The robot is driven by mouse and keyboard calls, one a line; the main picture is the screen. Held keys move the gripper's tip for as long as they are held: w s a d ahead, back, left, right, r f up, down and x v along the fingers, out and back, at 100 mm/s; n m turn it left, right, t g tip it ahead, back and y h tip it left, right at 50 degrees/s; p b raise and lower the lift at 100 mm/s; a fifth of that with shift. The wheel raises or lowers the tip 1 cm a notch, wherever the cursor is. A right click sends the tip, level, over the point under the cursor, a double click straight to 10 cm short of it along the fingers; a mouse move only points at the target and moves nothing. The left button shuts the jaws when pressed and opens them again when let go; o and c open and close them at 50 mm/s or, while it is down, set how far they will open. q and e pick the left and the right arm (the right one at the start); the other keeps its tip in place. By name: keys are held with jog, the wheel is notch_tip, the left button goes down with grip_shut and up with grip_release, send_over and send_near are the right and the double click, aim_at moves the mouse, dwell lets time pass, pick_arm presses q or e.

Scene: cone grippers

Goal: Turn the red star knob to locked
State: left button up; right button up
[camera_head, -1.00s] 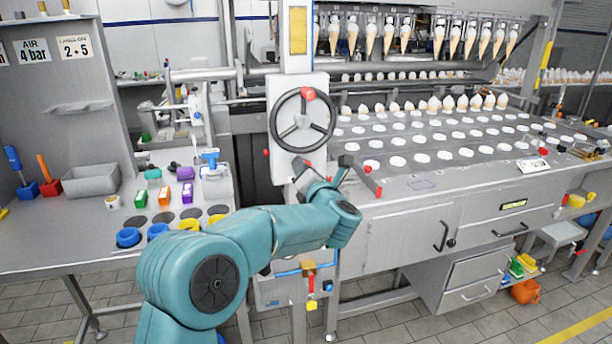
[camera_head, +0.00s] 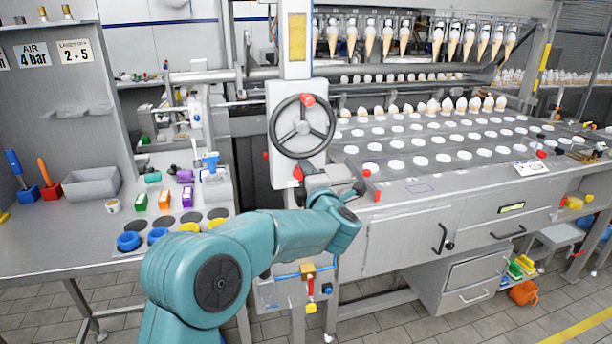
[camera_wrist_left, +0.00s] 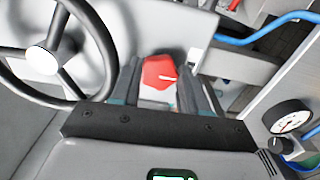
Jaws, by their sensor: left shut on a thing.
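The red star knob (camera_wrist_left: 158,72) sits between the two fingers of my left gripper (camera_wrist_left: 163,84) in the left wrist view, on a pale panel. A white mark on its face points right in that view. The fingers are closed on its sides. In the head view a small part of the red knob (camera_head: 298,173) shows below the black handwheel, beside my left gripper (camera_head: 308,176), whose wrist hides much of that spot. I cannot read any locked marking. My right gripper is not in view.
A black handwheel (camera_head: 302,126) with a red grip stands just above the knob and also shows close in the left wrist view (camera_wrist_left: 48,55). A pressure gauge (camera_wrist_left: 288,119) and blue pipe (camera_wrist_left: 262,34) lie to the right there. A bench (camera_head: 60,235) with bins is left.

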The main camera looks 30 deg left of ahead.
pick_arm(q)
jog(key=shift+d+f+m, duration=0.1)
jog(key=shift+f+m, duration=0.05)
jog(key=shift+m, duration=0.15)
jog(key=o, duration=1)
jog(key=b+v, duration=0.2)
jog(key=v, duration=1.4)
jog(key=shift+s+d+b, duration=0.15)
jog(key=shift+b, duration=0.25)
